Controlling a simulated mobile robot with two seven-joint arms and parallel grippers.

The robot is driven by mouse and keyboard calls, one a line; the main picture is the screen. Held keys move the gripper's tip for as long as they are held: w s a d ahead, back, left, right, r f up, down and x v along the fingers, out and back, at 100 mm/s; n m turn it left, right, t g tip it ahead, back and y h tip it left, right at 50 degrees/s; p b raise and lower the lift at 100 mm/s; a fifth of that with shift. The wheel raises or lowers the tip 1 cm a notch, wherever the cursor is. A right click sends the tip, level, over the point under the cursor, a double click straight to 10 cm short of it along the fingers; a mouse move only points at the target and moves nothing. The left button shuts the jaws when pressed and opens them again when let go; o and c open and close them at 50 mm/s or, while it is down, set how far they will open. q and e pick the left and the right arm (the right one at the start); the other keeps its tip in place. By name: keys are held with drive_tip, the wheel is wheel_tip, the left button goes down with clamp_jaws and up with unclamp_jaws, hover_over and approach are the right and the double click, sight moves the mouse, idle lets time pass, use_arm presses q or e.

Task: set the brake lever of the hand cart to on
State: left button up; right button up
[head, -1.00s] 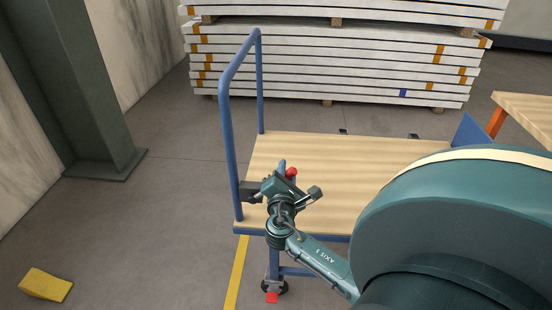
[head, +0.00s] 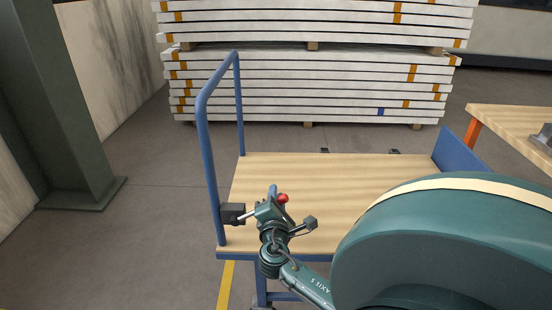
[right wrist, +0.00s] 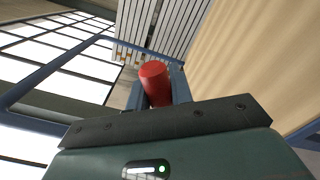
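The hand cart has a blue tube frame and a wooden deck (head: 330,185). On its near-left post is a black box (head: 232,213), with a short rod running toward my right gripper (head: 275,199). The brake lever's red grip (head: 282,198) shows at the gripper's tip. In the right wrist view the red grip (right wrist: 155,84) stands between the two blue-grey fingers, with little or no gap on either side. The gripper looks shut on it. The lever's lower part and pivot are hidden by the gripper. My left gripper is out of view.
A stack of white panels (head: 310,85) stands behind the cart. A wooden table (head: 510,125) is at the right, and a dark green pillar (head: 50,110) at the left. The floor left of the cart is clear. My own arm covers the lower right.

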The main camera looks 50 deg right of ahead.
drive_tip(key=o, duration=0.4)
drive_tip(key=shift+o, duration=0.2)
drive_tip(key=v, duration=1.3)
